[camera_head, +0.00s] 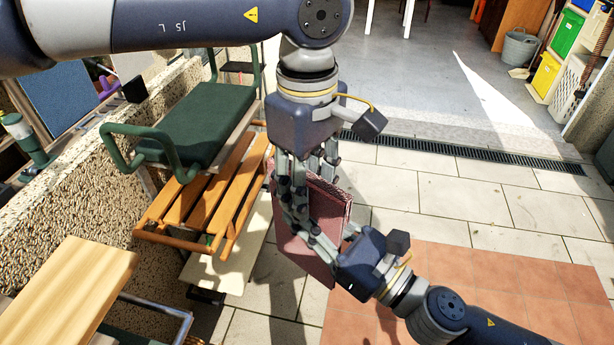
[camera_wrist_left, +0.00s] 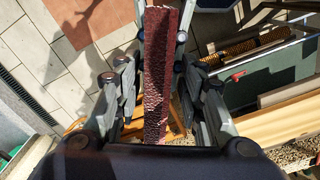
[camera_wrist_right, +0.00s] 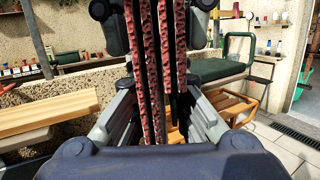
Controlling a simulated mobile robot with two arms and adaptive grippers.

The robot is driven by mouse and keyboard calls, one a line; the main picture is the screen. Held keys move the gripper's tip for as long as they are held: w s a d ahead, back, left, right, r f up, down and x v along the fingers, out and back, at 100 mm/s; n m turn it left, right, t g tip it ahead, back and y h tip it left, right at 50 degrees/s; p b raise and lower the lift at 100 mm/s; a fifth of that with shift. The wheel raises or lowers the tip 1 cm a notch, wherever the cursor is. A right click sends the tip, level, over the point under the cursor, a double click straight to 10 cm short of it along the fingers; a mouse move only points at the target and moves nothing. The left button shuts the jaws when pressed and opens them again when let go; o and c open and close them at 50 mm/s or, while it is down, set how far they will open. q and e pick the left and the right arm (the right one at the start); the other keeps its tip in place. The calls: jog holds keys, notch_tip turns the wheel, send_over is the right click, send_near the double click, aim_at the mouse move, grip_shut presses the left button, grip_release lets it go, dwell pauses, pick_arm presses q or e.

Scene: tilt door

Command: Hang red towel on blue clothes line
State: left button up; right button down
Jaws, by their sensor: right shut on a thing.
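The red towel (camera_head: 304,254) hangs folded in mid-air in the middle of the head view. My right gripper (camera_head: 320,238) is shut on the towel, coming from the lower right. In the right wrist view the towel's folded layers (camera_wrist_right: 165,60) stand upright between the fingers. My left gripper (camera_head: 306,182) points down from above with its fingers on either side of the towel. In the left wrist view gaps show between those fingers and the towel (camera_wrist_left: 157,75), so it looks open around it. I cannot make out a blue clothes line in these views.
A wooden slatted bench (camera_head: 205,195) and a green padded seat (camera_head: 195,125) stand left of the towel. A stone wall (camera_head: 60,215) and a light wooden board (camera_head: 65,290) are further left. The tiled floor (camera_head: 430,200) to the right is largely clear.

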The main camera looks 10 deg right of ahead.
pick_arm(q)
grip_shut()
pick_arm(e)
jog(key=c, duration=1.5)
grip_release()
jog(key=shift+c, duration=0.2)
